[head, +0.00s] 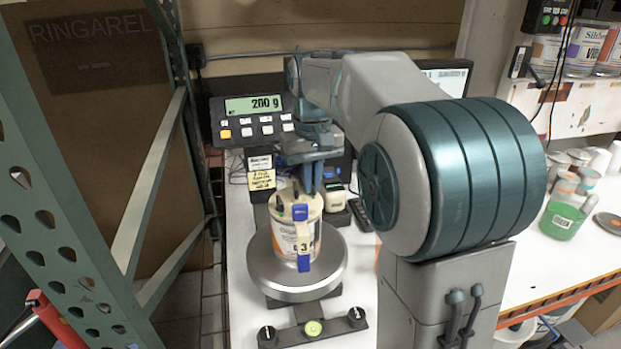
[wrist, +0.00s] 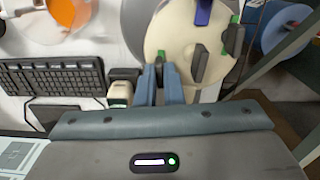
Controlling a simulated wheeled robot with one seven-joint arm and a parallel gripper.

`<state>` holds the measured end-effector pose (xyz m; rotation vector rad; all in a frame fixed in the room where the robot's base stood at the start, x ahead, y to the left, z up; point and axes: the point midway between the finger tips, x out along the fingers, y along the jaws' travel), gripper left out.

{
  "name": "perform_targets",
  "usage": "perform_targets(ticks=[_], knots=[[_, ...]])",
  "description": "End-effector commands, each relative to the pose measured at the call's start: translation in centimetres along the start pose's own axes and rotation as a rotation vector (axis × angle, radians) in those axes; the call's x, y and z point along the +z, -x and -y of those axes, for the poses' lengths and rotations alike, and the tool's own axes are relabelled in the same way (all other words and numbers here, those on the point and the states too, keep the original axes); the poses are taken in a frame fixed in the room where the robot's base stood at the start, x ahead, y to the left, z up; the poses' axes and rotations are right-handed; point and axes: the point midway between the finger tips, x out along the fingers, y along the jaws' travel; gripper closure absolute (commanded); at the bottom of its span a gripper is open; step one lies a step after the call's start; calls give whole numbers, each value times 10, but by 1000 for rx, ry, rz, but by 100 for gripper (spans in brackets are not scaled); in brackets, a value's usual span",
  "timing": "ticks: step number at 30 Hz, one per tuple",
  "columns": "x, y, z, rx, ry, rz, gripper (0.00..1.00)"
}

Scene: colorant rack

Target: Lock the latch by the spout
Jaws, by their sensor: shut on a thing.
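A labelled can (head: 289,235) with a cream lid stands upright on a round scale pan (head: 265,275). A blue latch (head: 303,262) hangs down the can's front side. In the wrist view the lid (wrist: 180,40) carries dark upright pieces (wrist: 199,63) and green bits. My gripper (head: 314,185) reaches down at the lid's far right edge. In the wrist view its fingers (wrist: 161,72) are close together at the rim, with a small green piece between the tips. They seem shut on a latch there, mostly hidden by the fingers. I cannot make out the spout clearly.
The scale display (head: 254,105) behind the can reads 200 g. A keyboard (head: 375,195) lies right of the scale. A green rack post (head: 60,180) stands at the left. Cups and a container of green liquid (head: 562,215) stand on the right-hand bench.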

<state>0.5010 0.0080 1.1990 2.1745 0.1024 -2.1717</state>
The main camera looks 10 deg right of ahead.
Motion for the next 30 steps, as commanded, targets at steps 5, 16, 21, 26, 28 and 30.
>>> perform_targets(ticks=[5,16,21,26,28,30], knots=[[0,-1,0,0,1,3,87],[0,1,0,0,2,1,70],[-1,17,0,0,1,-2,70],[-1,50,0,1,1,-3,70],[-1,66,0,1,1,-3,70],[-1,80,0,1,1,-2,70]])
